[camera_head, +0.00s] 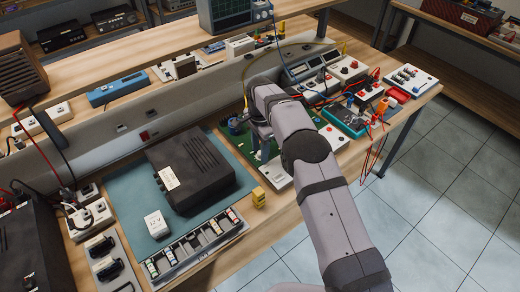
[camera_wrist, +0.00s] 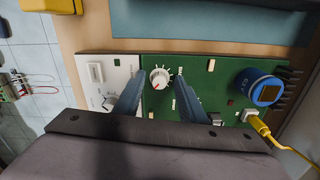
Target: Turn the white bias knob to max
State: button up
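The white bias knob (camera_wrist: 160,78) is a ribbed round knob with a small red mark toward the lower side of its face in the wrist view. It sits at the left end of a green circuit board (camera_wrist: 222,72). My gripper (camera_wrist: 159,82) is open, with one finger on each side of the knob in this view. Gaps show between the knob and the fingers; I cannot tell how high the fingertips are above the board. In the head view my gripper (camera_head: 257,138) is over the green board (camera_head: 236,130), and my arm hides the knob.
A blue round part (camera_wrist: 262,87) and a yellow cable plug (camera_wrist: 255,122) stand at the board's right end. A white panel (camera_wrist: 97,73) adjoins its left. In the head view a black box (camera_head: 190,166) lies on a teal mat (camera_head: 135,186), near a yellow block (camera_head: 258,197).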

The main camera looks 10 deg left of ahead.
jog(key=shift+r, duration=0.1)
jog(key=shift+r+b, duration=0.85)
jog(key=shift+r, duration=2.75)
